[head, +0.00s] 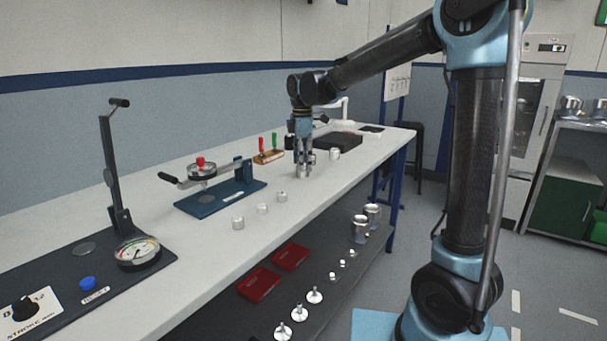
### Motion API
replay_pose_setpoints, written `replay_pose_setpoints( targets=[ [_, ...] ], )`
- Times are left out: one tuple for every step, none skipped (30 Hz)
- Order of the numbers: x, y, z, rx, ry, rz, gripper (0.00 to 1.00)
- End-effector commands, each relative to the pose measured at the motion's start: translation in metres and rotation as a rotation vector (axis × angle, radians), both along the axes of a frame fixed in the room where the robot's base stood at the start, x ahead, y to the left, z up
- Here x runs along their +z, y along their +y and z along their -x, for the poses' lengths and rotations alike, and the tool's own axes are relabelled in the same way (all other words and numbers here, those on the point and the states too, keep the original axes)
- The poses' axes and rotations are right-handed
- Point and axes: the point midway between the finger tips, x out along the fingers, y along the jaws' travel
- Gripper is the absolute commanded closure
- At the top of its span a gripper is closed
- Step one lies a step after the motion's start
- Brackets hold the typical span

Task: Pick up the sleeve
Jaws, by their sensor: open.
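Several small silver cylindrical parts stand on the white bench, and I cannot tell for sure which is the sleeve. One silver cylinder (302,174) is right at the fingertips of my gripper (304,164). My gripper points straight down and is open. Its fingers partly hide that part, and I cannot tell whether they touch it. Three more small parts stand apart in a row nearer the camera: a larger one (238,222), a low one (262,208) and another (282,196). One further cylinder (335,154) stands to the right of my gripper.
A blue lever fixture (222,198) and a wooden holder with red and green handles (268,156) stand left of my gripper. A dark case (338,141) lies behind. A gauge press (137,252) is at front left. The shelf below holds red trays (258,284).

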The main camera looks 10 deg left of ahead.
Motion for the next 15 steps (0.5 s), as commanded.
replay_pose_setpoints(
  targets=[
    [-0.008, 0.001, -0.001, 0.000, 0.000, 0.000, 0.41],
    [-0.012, 0.001, -0.001, 0.000, 0.000, 0.000, 0.41],
    [-0.016, 0.001, -0.001, 0.000, 0.000, 0.000, 0.41],
    [-0.020, 0.001, 0.000, 0.000, 0.000, 0.000, 0.41],
    [-0.022, 0.001, 0.000, 0.000, 0.000, 0.000, 0.41],
    [-0.025, 0.001, 0.000, 0.000, 0.000, 0.000, 0.41],
    [-0.027, 0.001, 0.000, 0.000, 0.000, 0.000, 0.41],
    [-0.028, 0.001, 0.000, 0.000, 0.000, 0.000, 0.41],
    [-0.029, 0.001, 0.000, 0.000, 0.000, 0.000, 0.41],
    [-0.030, 0.001, 0.000, 0.000, 0.000, 0.000, 0.41],
    [-0.030, 0.001, 0.000, 0.000, 0.000, 0.000, 0.41],
    [-0.030, 0.001, 0.000, 0.000, 0.000, 0.000, 0.41],
    [-0.030, 0.001, 0.000, 0.000, 0.000, 0.000, 0.41],
    [-0.030, 0.001, 0.000, 0.000, 0.000, 0.000, 0.41],
    [-0.030, 0.001, 0.000, 0.000, 0.000, 0.000, 0.41]
  ],
)
